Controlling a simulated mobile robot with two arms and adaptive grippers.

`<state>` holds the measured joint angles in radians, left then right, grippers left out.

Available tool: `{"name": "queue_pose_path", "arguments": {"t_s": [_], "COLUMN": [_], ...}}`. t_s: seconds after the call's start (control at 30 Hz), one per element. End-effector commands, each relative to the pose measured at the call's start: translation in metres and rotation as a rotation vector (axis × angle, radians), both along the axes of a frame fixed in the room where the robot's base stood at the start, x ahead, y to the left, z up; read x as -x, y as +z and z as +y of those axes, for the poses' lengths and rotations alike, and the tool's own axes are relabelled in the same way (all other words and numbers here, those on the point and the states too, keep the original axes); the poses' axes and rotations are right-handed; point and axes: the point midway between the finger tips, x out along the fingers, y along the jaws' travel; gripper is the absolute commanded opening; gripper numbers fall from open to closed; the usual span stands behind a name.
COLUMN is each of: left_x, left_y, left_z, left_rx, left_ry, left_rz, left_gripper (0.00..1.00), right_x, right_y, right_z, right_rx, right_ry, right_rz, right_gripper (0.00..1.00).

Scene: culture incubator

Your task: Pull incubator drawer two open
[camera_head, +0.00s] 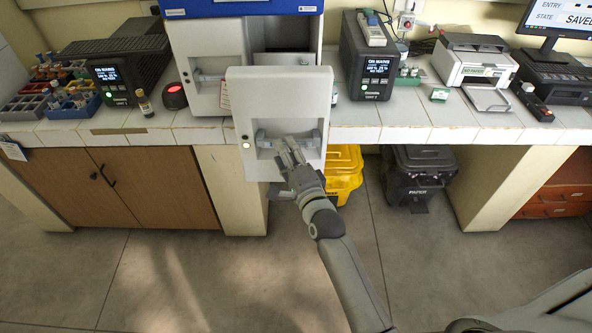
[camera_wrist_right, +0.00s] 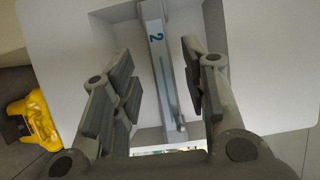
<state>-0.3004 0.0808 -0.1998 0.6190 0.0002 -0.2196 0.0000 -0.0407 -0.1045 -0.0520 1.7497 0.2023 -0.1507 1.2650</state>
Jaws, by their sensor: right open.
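The incubator (camera_head: 205,45) is a white cabinet with a blue top on the bench. A white drawer front (camera_head: 275,95) stands well out from it, past the bench edge, with a dark opening behind. Its grey bar handle (camera_head: 268,141) is low on the front. In the right wrist view the handle (camera_wrist_right: 157,65) carries a blue "2". My right gripper (camera_head: 287,152) is at the handle. Its fingers (camera_wrist_right: 158,90) are open, one on each side of the bar, with gaps visible. My left gripper is not in view.
Another closed front with a handle (camera_head: 208,76) is left of the drawer. A yellow bin (camera_head: 343,170) and a black bin (camera_head: 420,170) stand under the bench. A dark control unit (camera_head: 368,60) and printer (camera_head: 474,62) are to the right. The floor in front is clear.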

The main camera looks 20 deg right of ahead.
Motion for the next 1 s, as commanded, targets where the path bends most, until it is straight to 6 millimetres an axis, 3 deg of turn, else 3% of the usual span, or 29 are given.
{"name": "queue_pose_path", "arguments": {"t_s": [0.2, 0.4, 1.0], "left_x": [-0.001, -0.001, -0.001], "left_y": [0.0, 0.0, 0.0], "left_z": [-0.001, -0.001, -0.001], "left_rx": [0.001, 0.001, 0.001], "left_ry": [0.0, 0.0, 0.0], "left_rz": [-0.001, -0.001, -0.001], "left_gripper": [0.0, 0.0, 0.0], "right_x": [0.041, 0.065, 0.074], "right_y": [-0.001, -0.001, 0.0], "right_z": [-0.003, -0.005, -0.006], "right_rx": [0.0, 0.002, 0.001], "right_ry": [0.0, 0.0, 0.0], "right_rz": [0.002, 0.002, 0.0], "right_gripper": [0.41, 0.41, 0.41]}}
